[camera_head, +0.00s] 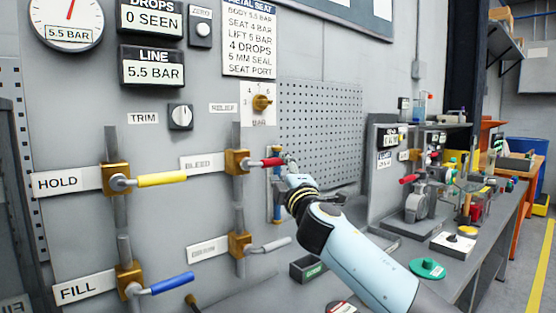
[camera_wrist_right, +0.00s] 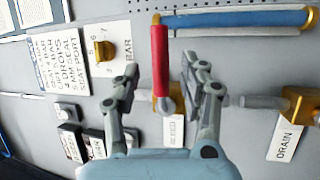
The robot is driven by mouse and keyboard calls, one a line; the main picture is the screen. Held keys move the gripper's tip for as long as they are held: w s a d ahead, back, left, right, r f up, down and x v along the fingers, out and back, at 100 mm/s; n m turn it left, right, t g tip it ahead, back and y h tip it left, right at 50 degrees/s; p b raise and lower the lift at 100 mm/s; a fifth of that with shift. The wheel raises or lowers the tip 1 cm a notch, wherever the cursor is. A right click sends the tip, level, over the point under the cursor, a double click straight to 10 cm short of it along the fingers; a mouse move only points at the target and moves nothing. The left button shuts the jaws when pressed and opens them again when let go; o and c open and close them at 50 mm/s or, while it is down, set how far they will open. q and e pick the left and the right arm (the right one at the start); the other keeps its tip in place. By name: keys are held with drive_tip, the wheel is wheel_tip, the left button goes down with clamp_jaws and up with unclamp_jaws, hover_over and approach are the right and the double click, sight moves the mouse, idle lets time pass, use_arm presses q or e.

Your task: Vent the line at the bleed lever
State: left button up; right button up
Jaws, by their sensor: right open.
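The bleed lever (camera_head: 269,162) has a red grip and sticks out to the right from its brass valve (camera_head: 237,162), beside the BLEED label (camera_head: 198,162). In the right wrist view the red grip (camera_wrist_right: 159,55) lies lengthwise between the two fingers. My right gripper (camera_head: 287,168) is at the free end of the lever; its fingers are partly hidden by the wrist in the head view. In the wrist view the right gripper (camera_wrist_right: 161,70) is open, with a visible gap on both sides of the grip. My left gripper is not in view.
The yellow HOLD lever (camera_head: 161,180), blue FILL lever (camera_head: 170,284) and grey drain lever (camera_head: 270,246) are nearby. A blue sight tube (camera_wrist_right: 238,20) runs close past the red grip. The LINE display (camera_head: 152,67) reads 5.5 BAR. A cluttered bench (camera_head: 480,257) stands at right.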

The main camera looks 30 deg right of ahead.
sight(280, 164)
drive_tip(key=x, duration=0.5)
drive_tip(key=shift+c, duration=0.3)
clamp_jaws()
